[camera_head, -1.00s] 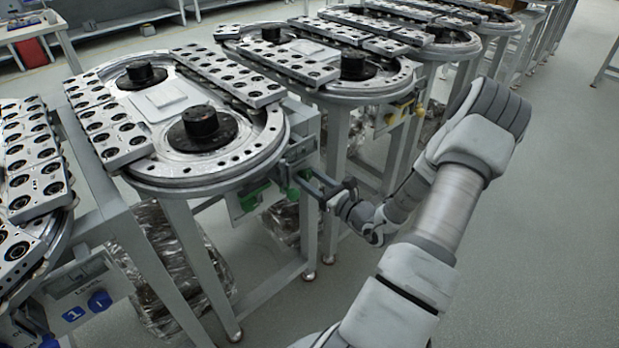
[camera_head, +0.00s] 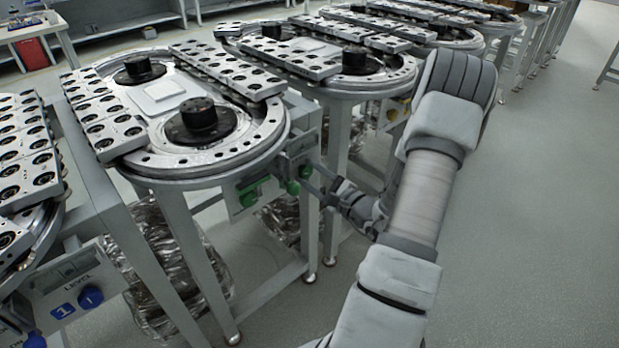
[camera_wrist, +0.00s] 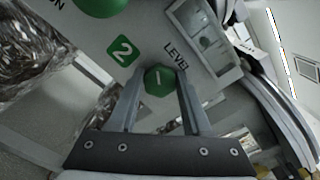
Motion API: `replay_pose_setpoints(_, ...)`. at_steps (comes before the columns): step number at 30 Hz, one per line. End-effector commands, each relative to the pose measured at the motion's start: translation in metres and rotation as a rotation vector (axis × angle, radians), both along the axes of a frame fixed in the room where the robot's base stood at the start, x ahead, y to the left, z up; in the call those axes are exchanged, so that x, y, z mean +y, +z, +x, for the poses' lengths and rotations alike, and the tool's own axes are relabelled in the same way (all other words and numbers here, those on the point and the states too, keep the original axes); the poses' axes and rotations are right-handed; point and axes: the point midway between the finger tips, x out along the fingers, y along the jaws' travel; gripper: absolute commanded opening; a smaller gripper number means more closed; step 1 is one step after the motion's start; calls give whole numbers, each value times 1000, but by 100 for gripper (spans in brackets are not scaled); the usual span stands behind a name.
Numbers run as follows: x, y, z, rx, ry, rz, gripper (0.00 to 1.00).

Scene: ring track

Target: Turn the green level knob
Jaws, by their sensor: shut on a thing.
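The green level knob (camera_wrist: 158,80) is in the middle of the wrist view, beside the word LEVEL and a green label with a 2 (camera_wrist: 123,50). My gripper (camera_wrist: 160,84) is shut on the knob, one finger on each side of it. A pale line on the knob face runs roughly up and down in this view. In the head view my gripper (camera_head: 309,176) reaches from the right to the green controls below the near ring track (camera_head: 190,165). The exact finger contact is too small to tell there.
Another green knob (camera_wrist: 102,4) is at the top of the wrist view, near the letters ON. A neighbouring station with a blue knob (camera_head: 91,297) stands at the lower left. More ring tracks stand behind. The floor at the right (camera_head: 540,200) is clear.

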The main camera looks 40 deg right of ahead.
Motion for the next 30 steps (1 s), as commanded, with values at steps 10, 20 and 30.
replay_pose_setpoints(10, 0, -1, -1, -1, -1, -62, 0)
replay_pose_setpoints(20, 0, -1, -1, -2, -1, -63, 0)
replay_pose_setpoints(30, 0, 0, 0, -3, 0, -62, 79)
